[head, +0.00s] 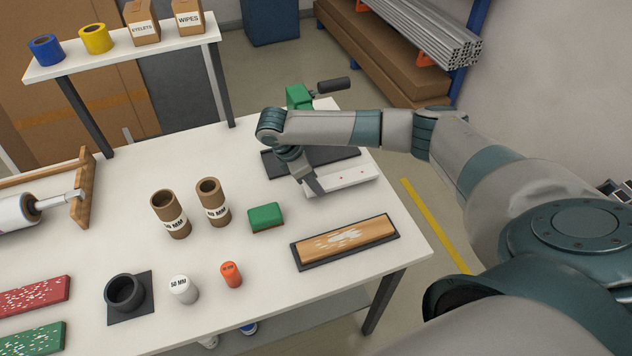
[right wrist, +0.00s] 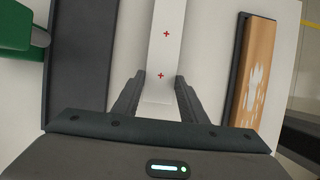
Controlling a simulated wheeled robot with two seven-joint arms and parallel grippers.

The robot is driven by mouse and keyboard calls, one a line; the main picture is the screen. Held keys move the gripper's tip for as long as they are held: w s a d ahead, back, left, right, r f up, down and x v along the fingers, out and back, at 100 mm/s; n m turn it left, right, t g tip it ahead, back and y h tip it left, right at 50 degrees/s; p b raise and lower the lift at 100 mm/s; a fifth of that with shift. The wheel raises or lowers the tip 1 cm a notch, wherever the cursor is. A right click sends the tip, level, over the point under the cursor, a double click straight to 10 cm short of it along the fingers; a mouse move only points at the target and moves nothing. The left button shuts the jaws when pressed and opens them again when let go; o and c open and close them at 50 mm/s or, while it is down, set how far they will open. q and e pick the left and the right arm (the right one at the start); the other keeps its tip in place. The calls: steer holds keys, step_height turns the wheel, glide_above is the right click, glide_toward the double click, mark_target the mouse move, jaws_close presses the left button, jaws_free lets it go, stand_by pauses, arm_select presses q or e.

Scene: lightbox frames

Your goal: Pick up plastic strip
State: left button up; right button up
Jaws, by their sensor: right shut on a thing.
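The plastic strip (head: 348,179) is white and long, at the back right of the table in the head view. In the right wrist view the strip (right wrist: 165,55) runs away from me and bears two red crosses. My right gripper (head: 309,188) reaches down to the strip's left part. In the right wrist view the fingers of my right gripper (right wrist: 160,90) are on either side of the strip's near end, shut on it. I cannot tell whether the strip is clear of the surface below. My left gripper is out of view.
A dark flat plate (head: 275,165) lies beside the strip, near a green tool (head: 299,96) with a dark handle. A wooden block in a black tray (head: 302,262), a green block (head: 265,217) and two cardboard tubes (head: 170,214) stand nearer. Bare tabletop lies between them.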

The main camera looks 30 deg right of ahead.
step_height(320, 180, up, 2)
steer(key=shift+s+r+b, duration=0.15)
steer(key=shift+r+b, duration=0.05)
steer(key=shift+b, duration=0.35)
steer(key=s+d+r+b, duration=0.1)
steer(key=s+d+r, duration=0.1)
steer(key=s+r, duration=0.5)
steer(key=shift+s+d+b, duration=0.2)
steer(key=shift+s+b, duration=0.2)
steer(key=shift+s, duration=1.7)
